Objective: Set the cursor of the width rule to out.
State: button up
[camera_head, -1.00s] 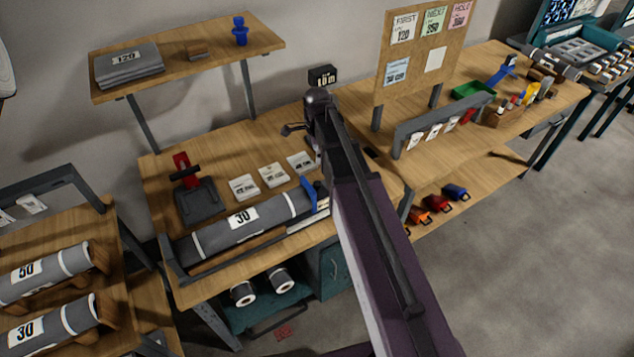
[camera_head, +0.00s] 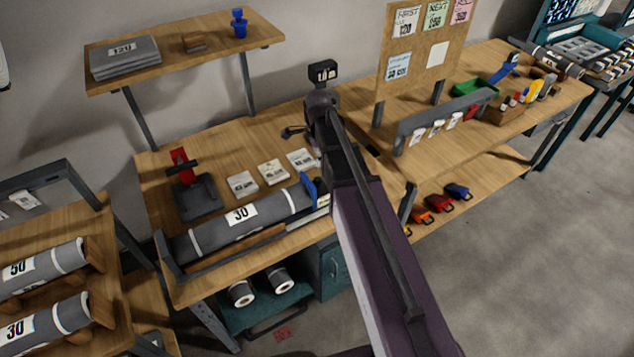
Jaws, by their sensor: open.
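A grey roll marked 30 (camera_head: 240,215) lies along the front of the middle bench. A pale metal strip (camera_head: 303,222), seemingly the width rule, runs along its right front; my arm covers its right end. A blue upright piece (camera_head: 309,190) stands at the roll's right end, perhaps the cursor; its setting cannot be read. My arm reaches up across the middle of the view. The dark tip of my gripper (camera_head: 292,131) shows above the back of the bench, left of my wrist. It is open and empty, well behind and above the blue piece.
A red-handled dark device (camera_head: 196,192) and several white cards (camera_head: 272,172) sit behind the roll. A small black counter box (camera_head: 323,71) shows beyond my wrist. A shelf (camera_head: 180,62) is above left, a notice board (camera_head: 420,50) to the right. Floor at right is clear.

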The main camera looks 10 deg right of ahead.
aim_at(318, 179)
jog(key=shift+f+b, duration=4.95)
jog(key=shift+f, duration=0.3)
grip_shut()
